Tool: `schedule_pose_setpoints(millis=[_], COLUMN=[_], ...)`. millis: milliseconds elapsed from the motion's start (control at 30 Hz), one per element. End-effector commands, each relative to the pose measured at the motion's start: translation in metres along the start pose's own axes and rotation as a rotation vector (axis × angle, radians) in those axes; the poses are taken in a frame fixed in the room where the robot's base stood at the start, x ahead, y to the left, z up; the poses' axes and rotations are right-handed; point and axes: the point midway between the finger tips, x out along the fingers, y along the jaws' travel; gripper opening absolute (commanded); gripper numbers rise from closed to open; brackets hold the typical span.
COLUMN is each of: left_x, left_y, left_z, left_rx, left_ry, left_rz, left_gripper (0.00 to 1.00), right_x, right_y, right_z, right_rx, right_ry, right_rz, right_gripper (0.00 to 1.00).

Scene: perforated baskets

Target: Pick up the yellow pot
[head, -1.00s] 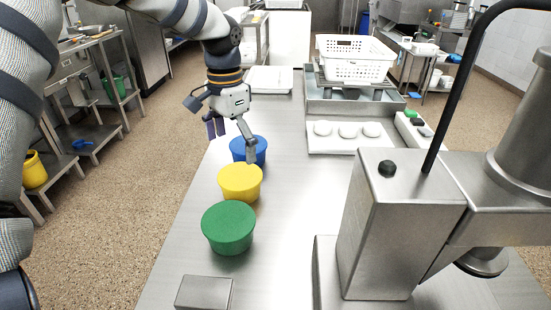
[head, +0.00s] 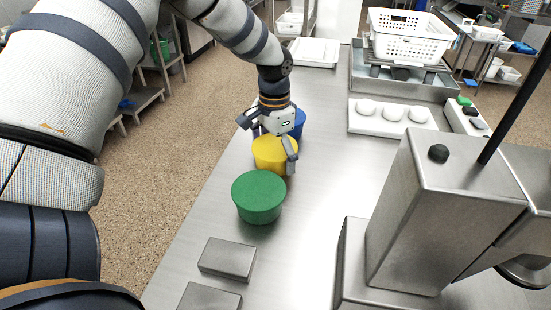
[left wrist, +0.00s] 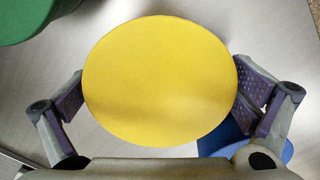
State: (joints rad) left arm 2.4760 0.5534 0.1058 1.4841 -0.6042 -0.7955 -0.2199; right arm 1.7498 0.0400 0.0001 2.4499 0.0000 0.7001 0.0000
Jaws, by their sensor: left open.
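The yellow pot (head: 270,154) stands upright on the steel table, between a green pot (head: 258,197) in front and a blue pot (head: 299,124) behind. My left gripper (head: 272,150) is open over the yellow pot. In the left wrist view, the round yellow top (left wrist: 160,80) lies between the two spread fingers of my left gripper (left wrist: 160,102), one on each side. I cannot tell whether the fingers touch it. The green pot (left wrist: 22,18) shows at the top left there, and the blue pot (left wrist: 250,148) partly at the bottom right. My right gripper is not visible.
A large steel machine (head: 440,215) fills the right of the table. Flat steel blocks (head: 228,258) lie at the near end. A white tray with several round white pieces (head: 392,118) and a white perforated basket (head: 410,38) are at the back right. The table's middle is clear.

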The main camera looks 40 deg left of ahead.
Motion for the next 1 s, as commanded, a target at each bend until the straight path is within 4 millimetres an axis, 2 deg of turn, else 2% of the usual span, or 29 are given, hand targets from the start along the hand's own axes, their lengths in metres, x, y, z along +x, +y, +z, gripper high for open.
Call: schedule_pose_setpoints(millis=[33, 200, 533, 633, 767, 1000], left_x=[-0.002, -0.002, -0.002, -0.010, -0.035, -0.097], left_y=[0.000, 0.000, 0.000, 0.000, 0.000, 0.046], left_z=[0.000, 0.000, 0.000, -0.001, -0.001, -0.028], left_rx=[0.000, 0.000, 0.000, 0.001, -0.001, 0.005], left_ry=[0.002, 0.002, 0.001, 0.003, 0.008, 0.006], left_rz=[-0.001, -0.001, -0.001, -0.002, -0.002, -0.006], left_gripper=[0.98, 0.60, 0.60, 0.60, 0.60, 0.60], right_x=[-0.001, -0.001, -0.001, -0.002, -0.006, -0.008], right_y=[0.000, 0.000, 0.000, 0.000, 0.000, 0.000], right_z=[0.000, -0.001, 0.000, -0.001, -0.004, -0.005], right_rx=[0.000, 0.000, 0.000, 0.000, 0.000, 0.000], right_ry=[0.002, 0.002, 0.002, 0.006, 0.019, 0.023], right_rz=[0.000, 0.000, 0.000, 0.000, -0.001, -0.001], right_gripper=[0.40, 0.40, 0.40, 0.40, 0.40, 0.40])
